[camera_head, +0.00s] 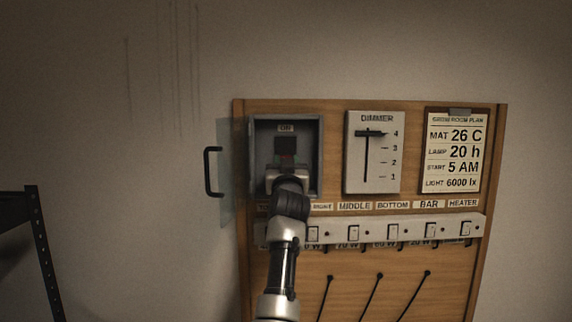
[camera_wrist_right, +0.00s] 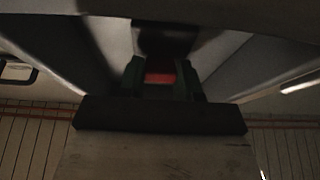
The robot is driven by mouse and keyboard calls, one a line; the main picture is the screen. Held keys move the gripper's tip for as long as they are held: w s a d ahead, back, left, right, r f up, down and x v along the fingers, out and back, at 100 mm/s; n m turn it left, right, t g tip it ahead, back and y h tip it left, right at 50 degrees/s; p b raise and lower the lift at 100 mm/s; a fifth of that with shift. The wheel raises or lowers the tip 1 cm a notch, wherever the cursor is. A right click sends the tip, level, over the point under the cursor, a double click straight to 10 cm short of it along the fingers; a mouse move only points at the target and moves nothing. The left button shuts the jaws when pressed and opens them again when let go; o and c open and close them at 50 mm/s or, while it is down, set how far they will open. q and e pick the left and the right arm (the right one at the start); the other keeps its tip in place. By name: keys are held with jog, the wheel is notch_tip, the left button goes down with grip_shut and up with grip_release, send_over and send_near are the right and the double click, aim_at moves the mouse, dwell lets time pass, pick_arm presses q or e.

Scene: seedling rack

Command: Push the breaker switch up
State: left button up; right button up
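The grey breaker box (camera_head: 318,130) stands open at the upper left of the wooden board in the head view. A dark square plate (camera_head: 285,146) shows at its back under a small label. My right arm reaches up into the box, and its gripper (camera_head: 286,168) is at the lower part of the interior, below the plate. In the right wrist view, the fingers of my right gripper (camera_wrist_right: 160,80) stand apart, with a red part (camera_wrist_right: 160,78) showing between them. I cannot tell whether they touch it. The switch lever is not clearly visible. My left gripper is not in view.
The box's clear door (camera_head: 228,185) is swung out left, with a black handle (camera_head: 211,172). To the right are a dimmer panel (camera_head: 358,180) and a plan sheet (camera_head: 440,183). A row of switches (camera_head: 392,232) runs below. A dark rack (camera_head: 38,225) stands far left.

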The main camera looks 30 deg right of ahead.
aim_at(286, 149)
jog(key=shift+c, duration=1.4)
jog(key=shift+r+g, duration=0.15)
jog(key=shift+g, duration=0.15)
jog(key=g, duration=0.1)
jog(key=r+g+y, duration=0.1)
jog(key=g+y, duration=0.1)
jog(key=shift+s+a+r+g, duration=0.15)
jog(key=shift+r+g, duration=0.1)
jog(key=shift+g, duration=0.15)
jog(key=g+y, duration=0.1)
jog(key=r+g+y, duration=0.1)
jog(key=g, duration=0.1)
jog(key=shift+w+d+r+g+y, duration=0.2)
jog(key=shift+g+y, duration=0.2)
jog(key=shift+g, duration=0.2)
jog(key=shift+w+d+r+g+y, duration=0.1)
jog(key=shift+r+g+y, duration=0.1)
jog(key=shift+g+y, duration=0.3)
jog(key=o, duration=0.9)
jog(key=shift+o, duration=0.2)
